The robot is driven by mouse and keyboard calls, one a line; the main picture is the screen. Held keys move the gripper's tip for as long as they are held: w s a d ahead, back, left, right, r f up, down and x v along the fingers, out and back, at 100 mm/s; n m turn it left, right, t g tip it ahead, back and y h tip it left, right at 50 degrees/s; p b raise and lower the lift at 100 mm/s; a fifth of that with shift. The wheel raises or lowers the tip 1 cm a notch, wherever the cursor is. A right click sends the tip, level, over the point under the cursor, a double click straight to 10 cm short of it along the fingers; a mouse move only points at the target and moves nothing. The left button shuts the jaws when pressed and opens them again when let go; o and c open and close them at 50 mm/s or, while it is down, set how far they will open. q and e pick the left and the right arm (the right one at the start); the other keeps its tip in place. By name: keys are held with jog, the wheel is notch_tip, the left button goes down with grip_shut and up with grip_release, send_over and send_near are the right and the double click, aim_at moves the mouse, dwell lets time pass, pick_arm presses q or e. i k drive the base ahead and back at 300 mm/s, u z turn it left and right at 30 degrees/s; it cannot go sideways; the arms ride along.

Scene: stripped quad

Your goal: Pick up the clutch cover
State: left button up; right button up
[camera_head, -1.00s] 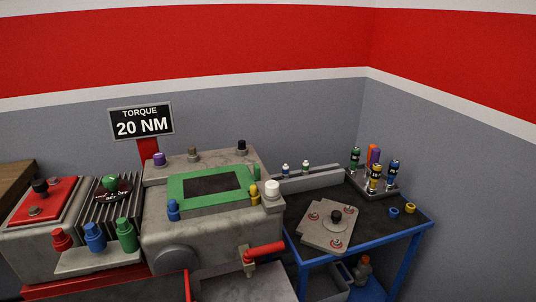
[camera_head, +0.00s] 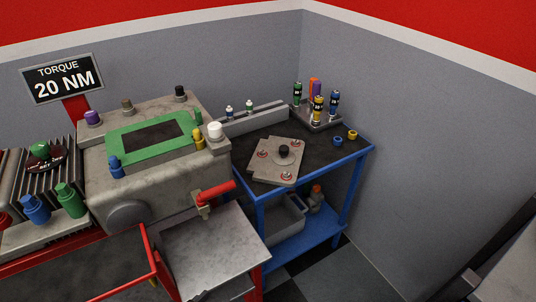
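The likely clutch cover is a grey angular plate (camera_head: 268,168) with a black knob (camera_head: 284,151) in its middle and several red-ringed bolts around it. It lies flat on the dark top of the blue cart (camera_head: 330,143), near its front left part. Neither of my grippers shows in the head view, and nothing touches the plate.
Left of the cart stands a grey engine block (camera_head: 95,160) with a green gasket frame (camera_head: 119,142) and a red-handled part (camera_head: 215,192). A tool stand (camera_head: 315,120) and two small rings (camera_head: 345,138) share the cart top. A grey surface (camera_head: 510,275) edges in at lower right.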

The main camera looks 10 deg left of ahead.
aim_at(281, 156)
jog(key=u, duration=1.45)
jog(key=k, duration=0.7)
jog(key=z, duration=3.4)
jog(key=i, duration=0.1)
jog(key=u, duration=2.6)
jog(key=i, duration=0.6)
jog(key=u, duration=0.8)
